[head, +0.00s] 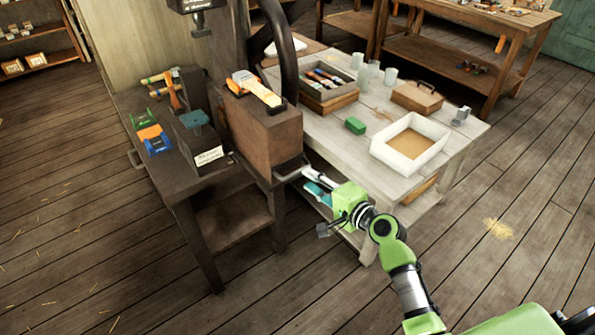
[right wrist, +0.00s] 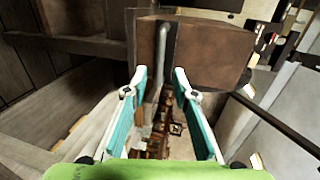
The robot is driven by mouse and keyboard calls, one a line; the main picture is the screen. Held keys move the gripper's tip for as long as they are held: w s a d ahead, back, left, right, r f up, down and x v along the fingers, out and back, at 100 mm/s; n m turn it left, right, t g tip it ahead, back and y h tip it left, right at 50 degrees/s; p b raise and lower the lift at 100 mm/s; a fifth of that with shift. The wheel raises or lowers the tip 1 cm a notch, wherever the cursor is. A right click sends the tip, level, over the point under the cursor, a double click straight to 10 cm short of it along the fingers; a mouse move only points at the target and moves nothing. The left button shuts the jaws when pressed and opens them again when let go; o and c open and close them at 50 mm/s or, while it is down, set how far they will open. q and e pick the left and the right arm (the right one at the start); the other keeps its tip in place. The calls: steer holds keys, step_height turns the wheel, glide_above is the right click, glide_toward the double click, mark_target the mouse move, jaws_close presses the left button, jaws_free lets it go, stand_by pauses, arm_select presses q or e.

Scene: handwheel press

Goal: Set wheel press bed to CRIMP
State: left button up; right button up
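The wheel press stands at the centre of the head view, with a brown block (head: 262,135) under its dark handwheel (head: 284,50). A metal handle (head: 288,168) sticks out low at the block's front right. My right gripper (head: 306,173) is at this handle. In the right wrist view, its two teal fingers (right wrist: 160,75) are apart, with a grey bar (right wrist: 163,55) between their tips and the brown block (right wrist: 205,55) behind. Contact with the bar cannot be told. I cannot read a CRIMP mark. My left gripper is not in view.
An orange and white tool (head: 255,90) lies on the block. A small card (head: 208,156) stands on the dark bench, left. Floor in front is open.

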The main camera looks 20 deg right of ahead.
mark_target(299, 173)
steer(key=x, duration=0.7)
jaws_close()
